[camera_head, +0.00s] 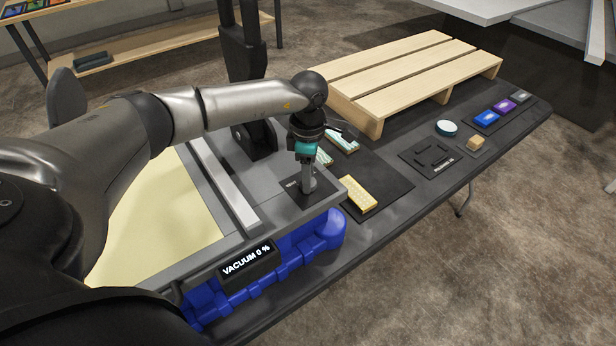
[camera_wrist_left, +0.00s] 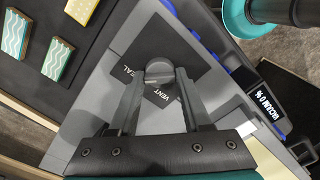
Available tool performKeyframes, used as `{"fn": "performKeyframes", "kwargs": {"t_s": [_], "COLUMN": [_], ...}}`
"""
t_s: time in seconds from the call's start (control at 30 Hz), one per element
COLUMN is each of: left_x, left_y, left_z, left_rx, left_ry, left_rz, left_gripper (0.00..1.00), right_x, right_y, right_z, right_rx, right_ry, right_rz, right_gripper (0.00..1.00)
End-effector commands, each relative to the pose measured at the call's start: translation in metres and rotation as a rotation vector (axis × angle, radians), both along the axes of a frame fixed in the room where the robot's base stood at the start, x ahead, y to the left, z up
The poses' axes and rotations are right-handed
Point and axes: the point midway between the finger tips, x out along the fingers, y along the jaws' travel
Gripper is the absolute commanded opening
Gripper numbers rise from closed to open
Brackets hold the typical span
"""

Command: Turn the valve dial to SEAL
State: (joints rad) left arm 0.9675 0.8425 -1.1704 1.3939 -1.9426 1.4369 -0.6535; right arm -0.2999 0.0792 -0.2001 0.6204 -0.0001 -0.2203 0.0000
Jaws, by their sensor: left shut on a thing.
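The valve dial (camera_wrist_left: 158,72) is a small grey round knob on a dark label plate (camera_wrist_left: 140,50) in the left wrist view. The plate reads VENT just beside the knob and SEAL farther to the left. Which word the dial points at is unclear. My left gripper (camera_wrist_left: 160,78) points down over the plate, its two fingers on either side of the knob and shut on it. In the head view my left gripper (camera_head: 307,186) stands on the plate (camera_head: 290,189) at the corner of the grey console and largely hides the dial. My right gripper is not in view.
The console display (camera_head: 247,261) reads VACUUM 0 %. Blue parts (camera_head: 318,235) sit under the console edge. A yellow patterned block (camera_head: 358,194) lies on a dark mat to the right. A wooden pallet (camera_head: 400,75) lies behind, with several small coloured items farther right.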

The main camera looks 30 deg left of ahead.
Motion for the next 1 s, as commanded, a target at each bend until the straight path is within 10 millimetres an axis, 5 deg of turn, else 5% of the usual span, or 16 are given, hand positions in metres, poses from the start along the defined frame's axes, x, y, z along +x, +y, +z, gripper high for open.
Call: {"fn": "performKeyframes", "kwargs": {"t_s": [0.6, 0.63, 0.9, 1.0], "left_x": [0.0018, 0.0018, 0.0009, 0.0006], "left_y": [-0.0012, -0.0012, -0.0008, -0.0006], "left_z": [0.0022, 0.0022, 0.0011, 0.0007], "left_rx": [-0.003, -0.003, -0.002, -0.001], "left_ry": [-0.007, -0.007, -0.003, -0.002], "left_rz": [-0.046, -0.046, -0.044, -0.044], "left_gripper": [0.0, 0.49, 0.78, 0.78], "right_x": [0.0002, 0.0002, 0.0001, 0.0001], "right_y": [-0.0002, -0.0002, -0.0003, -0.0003], "right_z": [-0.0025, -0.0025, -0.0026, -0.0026], "right_rx": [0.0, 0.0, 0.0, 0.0], "right_ry": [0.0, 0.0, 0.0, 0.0], "right_rz": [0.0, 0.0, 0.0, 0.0], "right_gripper": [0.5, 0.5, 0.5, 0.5]}}
